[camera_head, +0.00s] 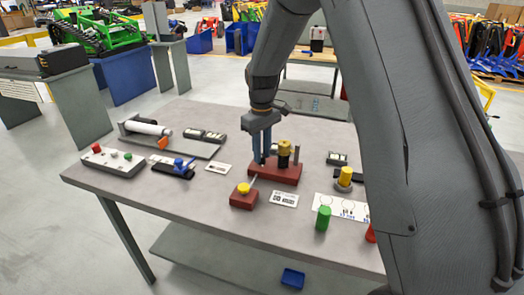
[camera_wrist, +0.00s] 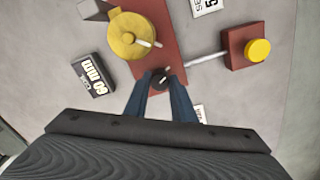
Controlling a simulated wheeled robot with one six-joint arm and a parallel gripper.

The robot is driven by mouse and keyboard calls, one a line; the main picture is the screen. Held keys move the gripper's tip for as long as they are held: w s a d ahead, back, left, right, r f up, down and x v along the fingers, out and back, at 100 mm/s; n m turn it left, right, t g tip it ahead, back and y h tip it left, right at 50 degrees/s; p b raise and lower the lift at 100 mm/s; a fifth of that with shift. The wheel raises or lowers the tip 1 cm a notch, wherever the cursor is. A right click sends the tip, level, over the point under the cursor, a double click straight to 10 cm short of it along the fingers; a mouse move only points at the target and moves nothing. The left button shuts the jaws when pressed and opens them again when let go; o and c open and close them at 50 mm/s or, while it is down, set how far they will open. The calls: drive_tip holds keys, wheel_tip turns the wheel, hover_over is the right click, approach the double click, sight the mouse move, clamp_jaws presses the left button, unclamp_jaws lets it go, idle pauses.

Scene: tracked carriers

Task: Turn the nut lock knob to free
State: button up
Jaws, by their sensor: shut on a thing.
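A red fixture base (camera_head: 270,177) stands on the grey table and also shows in the wrist view (camera_wrist: 148,64). It bears a round yellow piece (camera_head: 284,147) with a white mark, seen from above in the wrist view (camera_wrist: 132,36). A small dark knob (camera_wrist: 160,82) with a pale pointer sits on the near part of the base; I take it for the nut lock knob. My gripper (camera_head: 262,160) points down over the base. In the wrist view its blue fingers (camera_wrist: 163,86) are shut on the dark knob. The knob's lower part is hidden, and no free/locked lettering is readable.
A red block with a yellow button (camera_head: 243,196) joins the base by a pale rod (camera_wrist: 207,58). A label block (camera_wrist: 93,74) lies to the left in the wrist view. A green cylinder (camera_head: 323,218) and a yellow-topped post (camera_head: 344,179) stand to the right.

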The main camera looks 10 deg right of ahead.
drive_tip(key=m, duration=0.5)
drive_tip(key=shift+m+p, duration=0.3)
drive_tip(key=shift+p, duration=0.05)
idle(0.4)
drive_tip(key=o, duration=1.1)
drive_tip(key=shift+c, duration=0.2)
drive_tip(key=shift+r, duration=0.1)
wheel_tip(320, 180, up, 8)
drive_tip(key=shift+f+b, duration=0.15)
drive_tip(key=shift+b, duration=0.85)
